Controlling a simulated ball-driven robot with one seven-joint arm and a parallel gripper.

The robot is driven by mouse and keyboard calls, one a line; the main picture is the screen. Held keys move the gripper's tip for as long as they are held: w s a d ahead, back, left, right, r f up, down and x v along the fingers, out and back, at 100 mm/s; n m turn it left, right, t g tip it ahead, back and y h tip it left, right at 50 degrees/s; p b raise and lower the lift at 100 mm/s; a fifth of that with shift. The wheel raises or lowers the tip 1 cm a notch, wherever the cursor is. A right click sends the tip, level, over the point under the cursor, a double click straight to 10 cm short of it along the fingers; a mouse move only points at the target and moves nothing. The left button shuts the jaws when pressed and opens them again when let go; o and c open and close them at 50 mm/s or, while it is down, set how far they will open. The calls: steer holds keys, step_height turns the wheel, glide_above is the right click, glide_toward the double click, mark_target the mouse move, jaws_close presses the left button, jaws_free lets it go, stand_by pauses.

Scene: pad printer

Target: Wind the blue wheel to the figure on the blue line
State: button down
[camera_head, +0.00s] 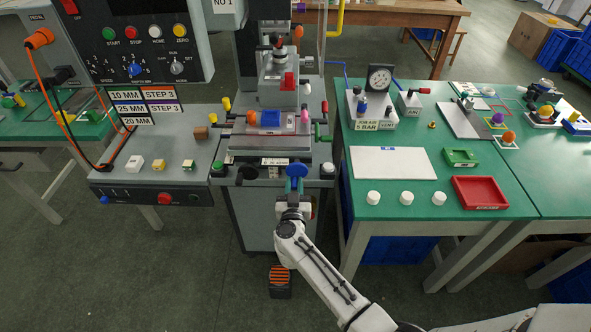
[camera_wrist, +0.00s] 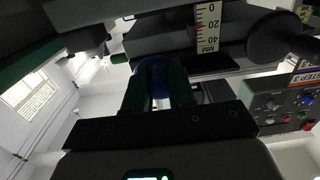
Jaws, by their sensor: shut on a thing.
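The blue wheel (camera_head: 296,170) is on the front of the pad printer, below its bed. My gripper (camera_head: 295,186) reaches up to it from below and is shut on it. In the wrist view the wheel (camera_wrist: 154,74) shows between my two dark fingers, partly hidden by them. A white scale (camera_wrist: 208,28) marked 0, 20, 40 MM is above right of the fingers, with a small red mark near the 20.
A dark round knob (camera_wrist: 282,38) stands right of the scale. The green table (camera_head: 420,225) stands to the right, with a red tray (camera_head: 480,193).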

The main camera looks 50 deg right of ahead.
mark_target(304, 172)
steer(key=shift+s+d+p, duration=0.45)
steer(key=shift+s, duration=0.15)
steer(key=shift+r, duration=0.15)
steer(key=shift+s+d+r+p, duration=0.3)
steer(key=shift+r+p, duration=0.1)
steer(key=shift+p, duration=0.45)
steer(key=shift+s, duration=0.1)
steer(key=shift+s+d+r+p, duration=0.1)
steer(key=shift+d+r+p, duration=0.05)
steer(key=shift+r+p, duration=0.7)
steer(key=shift+f, duration=0.2)
